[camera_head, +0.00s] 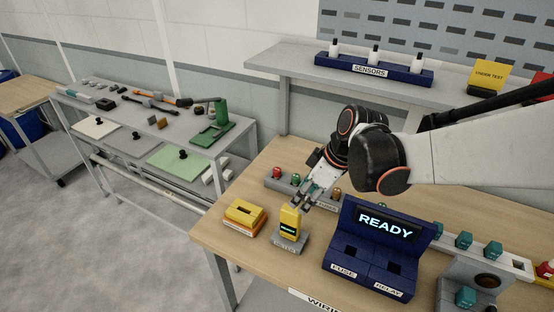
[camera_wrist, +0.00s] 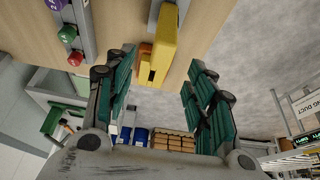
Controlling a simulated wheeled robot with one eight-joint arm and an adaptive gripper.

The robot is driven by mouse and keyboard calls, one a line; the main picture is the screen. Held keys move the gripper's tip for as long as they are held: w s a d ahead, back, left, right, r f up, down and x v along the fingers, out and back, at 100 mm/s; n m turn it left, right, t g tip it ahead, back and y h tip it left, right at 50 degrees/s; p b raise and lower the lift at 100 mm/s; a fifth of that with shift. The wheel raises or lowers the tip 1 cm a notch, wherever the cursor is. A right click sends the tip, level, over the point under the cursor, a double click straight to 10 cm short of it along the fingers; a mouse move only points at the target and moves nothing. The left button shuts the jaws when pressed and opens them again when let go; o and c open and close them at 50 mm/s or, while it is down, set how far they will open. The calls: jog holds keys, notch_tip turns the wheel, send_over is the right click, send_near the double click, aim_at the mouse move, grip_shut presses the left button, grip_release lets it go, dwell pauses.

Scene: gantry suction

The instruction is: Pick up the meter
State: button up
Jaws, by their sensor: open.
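The meter (camera_head: 290,222) is a small yellow handheld device with a dark display. It stands upright in a grey cradle (camera_head: 288,245) near the front edge of the wooden bench. My gripper (camera_head: 303,202) is just above and to the right of the meter's top in the head view, fingers pointing down toward it. In the wrist view the meter (camera_wrist: 165,42) shows between the two green-padded fingers of my open gripper (camera_wrist: 161,58), with a gap on each side. I cannot tell whether the fingertips are level with the meter. The cradle is partly cut off there.
A yellow and orange box (camera_head: 244,216) sits left of the cradle. A blue READY fixture (camera_head: 371,255) stands close on the right. A grey rack (camera_head: 276,184) with coloured parts lies behind. The bench's front edge is near; a raised shelf (camera_head: 300,65) is at the back.

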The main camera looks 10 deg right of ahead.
aim_at(286, 217)
jog(key=b+x, duration=0.2)
jog(key=x, duration=0.5)
jog(key=shift+f, duration=0.2)
jog(key=shift+a+b+x, duration=0.2)
jog(key=shift+b+x, duration=0.85)
jog(key=shift+x, duration=1.9)
jog(key=shift+s+r, duration=0.15)
grip_shut()
